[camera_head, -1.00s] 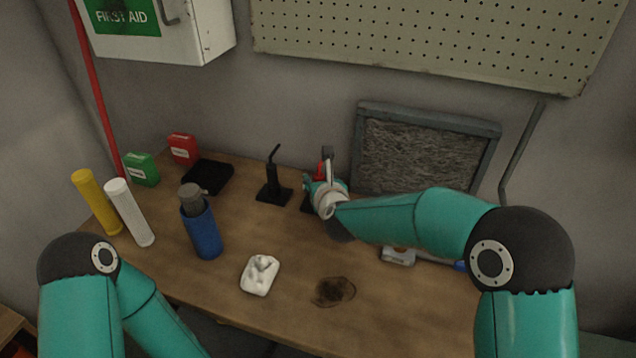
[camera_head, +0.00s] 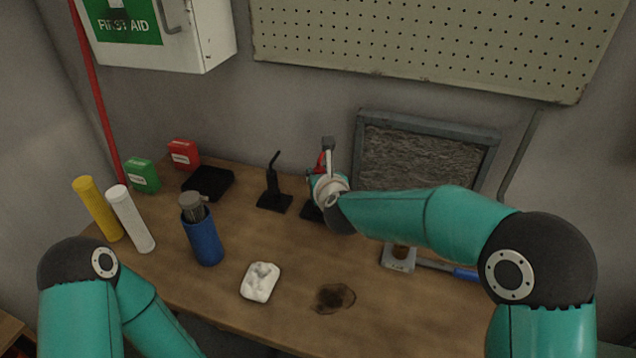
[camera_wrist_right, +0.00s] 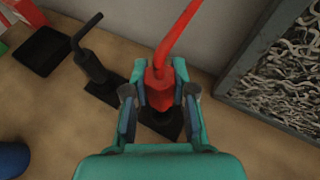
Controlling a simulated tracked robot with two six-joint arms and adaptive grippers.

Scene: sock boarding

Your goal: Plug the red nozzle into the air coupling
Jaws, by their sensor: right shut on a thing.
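The red nozzle (camera_wrist_right: 158,88) stands upright in the right wrist view, its bent red tube rising toward the upper right. A black square base (camera_wrist_right: 163,121) shows just under it; I cannot tell whether the two touch. My right gripper (camera_wrist_right: 159,98) is shut on the nozzle, with a finger at each side. In the head view my right gripper (camera_head: 324,182) is at the back of the table, where a bit of the red nozzle (camera_head: 322,161) shows. I cannot make out the air coupling for certain. My left gripper is out of view.
Left of the nozzle stands a black holder with a bent spout (camera_head: 273,184). A framed mesh panel (camera_head: 427,155) is close on the right.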

